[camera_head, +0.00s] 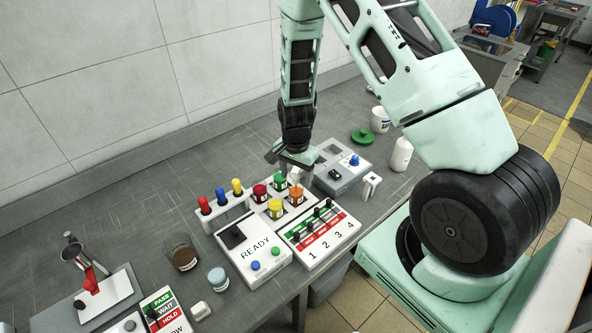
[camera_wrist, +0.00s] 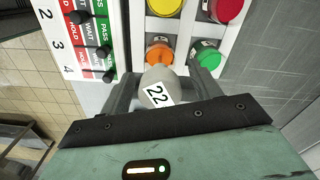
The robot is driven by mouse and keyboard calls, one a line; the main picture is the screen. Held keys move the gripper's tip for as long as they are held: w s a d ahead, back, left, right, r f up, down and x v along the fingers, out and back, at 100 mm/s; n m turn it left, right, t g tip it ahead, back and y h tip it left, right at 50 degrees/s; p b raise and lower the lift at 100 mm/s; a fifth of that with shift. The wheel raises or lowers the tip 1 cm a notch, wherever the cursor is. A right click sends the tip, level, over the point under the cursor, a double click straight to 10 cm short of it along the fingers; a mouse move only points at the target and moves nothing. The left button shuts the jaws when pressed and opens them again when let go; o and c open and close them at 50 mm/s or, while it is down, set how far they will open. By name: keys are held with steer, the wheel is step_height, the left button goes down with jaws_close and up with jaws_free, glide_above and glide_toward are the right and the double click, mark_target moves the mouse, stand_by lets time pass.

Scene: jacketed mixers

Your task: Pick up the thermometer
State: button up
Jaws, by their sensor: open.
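The thermometer appears to be the grey round-headed piece with a white "22" label (camera_wrist: 158,92) in the wrist view. It stands at the orange jar (camera_wrist: 158,50); its lower part is hidden. In the head view a small pale piece (camera_head: 295,180) shows there, just under my gripper (camera_head: 289,160). In the wrist view my gripper (camera_wrist: 165,84) is open, with one finger on each side of the labelled head. I cannot tell whether either finger touches it.
Red (camera_head: 260,193), yellow (camera_head: 275,209) and green (camera_head: 280,181) jars sit close by in a white rack. A switch panel numbered 1 to 4 (camera_head: 322,236) and a READY box (camera_head: 250,243) stand in front. A white bottle (camera_head: 401,155) stands at right.

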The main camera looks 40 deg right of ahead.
steer(key=shift+f, duration=0.55)
steer(key=c, duration=1.1)
steer(key=shift+c, duration=0.2)
step_height(320, 180, up, 10)
steer(key=b, duration=0.2)
steer(key=shift+f+b, duration=0.1)
steer(key=shift+b, duration=0.25)
step_height(320, 180, up, 10)
steer(key=p, duration=0.8)
steer(key=shift+p, duration=0.35)
